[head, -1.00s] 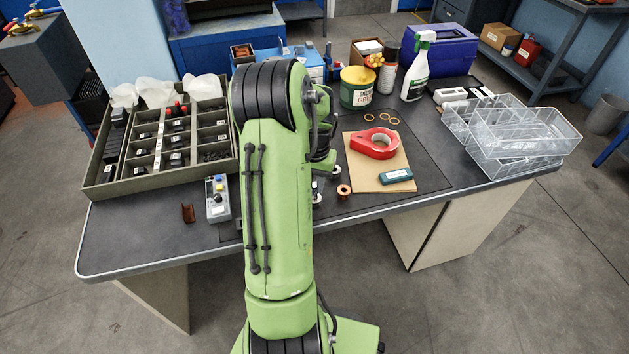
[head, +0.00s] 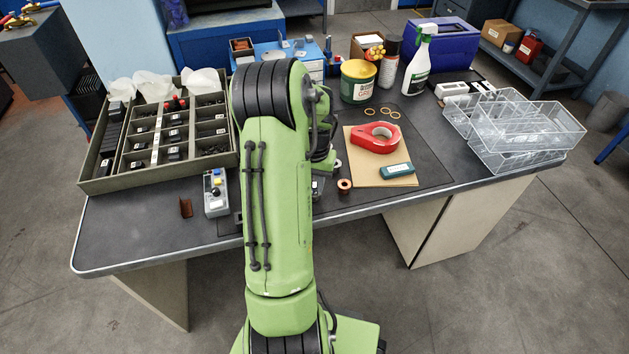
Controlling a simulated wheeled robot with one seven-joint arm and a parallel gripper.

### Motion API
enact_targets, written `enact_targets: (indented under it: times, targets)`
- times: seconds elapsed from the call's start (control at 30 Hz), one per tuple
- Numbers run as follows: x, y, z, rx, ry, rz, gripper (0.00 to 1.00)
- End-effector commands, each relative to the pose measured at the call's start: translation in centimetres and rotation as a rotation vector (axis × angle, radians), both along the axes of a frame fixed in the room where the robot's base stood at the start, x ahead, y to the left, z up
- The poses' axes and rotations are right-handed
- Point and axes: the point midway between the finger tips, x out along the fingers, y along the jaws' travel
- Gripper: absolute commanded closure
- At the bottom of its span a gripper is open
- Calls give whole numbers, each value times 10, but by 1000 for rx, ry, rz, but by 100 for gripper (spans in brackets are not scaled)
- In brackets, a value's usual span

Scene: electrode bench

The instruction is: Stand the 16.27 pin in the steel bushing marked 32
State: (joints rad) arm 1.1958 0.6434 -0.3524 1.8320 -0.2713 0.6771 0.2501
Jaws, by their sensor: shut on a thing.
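My green arm fills the middle of the head view and hides the part of the bench behind it. My gripper is hidden behind the arm, so its fingers and anything in them cannot be seen. A small pale ring-like piece (head: 337,163) shows just right of the arm, partly covered. It may be a steel bushing, but no marking can be read. A copper-coloured bushing (head: 344,186) stands in front of it, left of the cardboard. Another small pale piece (head: 317,187) shows at the arm's right edge. I cannot make out the 16.27 pin or a 32 mark.
A compartment tray (head: 97,183) is at the left of the bench, with a control box (head: 215,193) in front. Clear bins (head: 515,158) stand far right.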

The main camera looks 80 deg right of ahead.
Motion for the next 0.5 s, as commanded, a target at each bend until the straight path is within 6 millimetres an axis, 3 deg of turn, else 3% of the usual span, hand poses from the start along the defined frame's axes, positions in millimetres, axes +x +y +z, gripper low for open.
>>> enact_targets:
  times: [0.23, 0.27, 0.43, 0.5]
  targets:
    - [0, 0, 0, 0, 0, 0, 100]
    - [0, 0, 0, 0, 0, 0, 74]
    - [0, 0, 0, 0, 0, 0, 48]
    - [0, 0, 0, 0, 0, 0, 48]
